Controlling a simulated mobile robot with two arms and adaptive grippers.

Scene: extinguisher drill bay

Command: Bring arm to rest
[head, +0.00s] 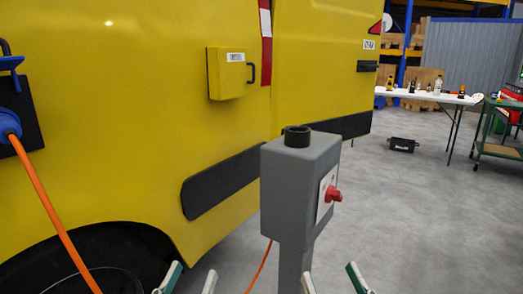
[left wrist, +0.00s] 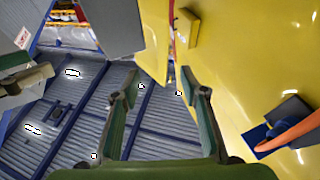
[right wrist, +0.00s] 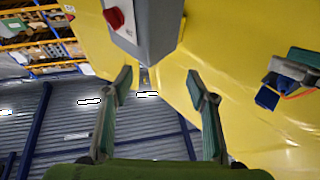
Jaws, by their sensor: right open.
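My left gripper (head: 190,282) shows at the bottom of the head view, low in front of the yellow vehicle. Its fingers stand apart with nothing between them in the left wrist view (left wrist: 158,92). My right gripper (head: 332,282) is at the bottom of the head view, around the line of the grey post's foot but nearer to me. Its fingers are spread and empty in the right wrist view (right wrist: 158,85). Both arms are mostly out of the head view.
A grey pedestal box (head: 298,180) with a red button (head: 333,194) stands ahead. The yellow vehicle (head: 130,110) fills the left, with a blue plug (head: 10,124) and orange cable (head: 53,210). A white table (head: 425,96) and green cart (head: 498,151) stand far right; floor between is mostly clear.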

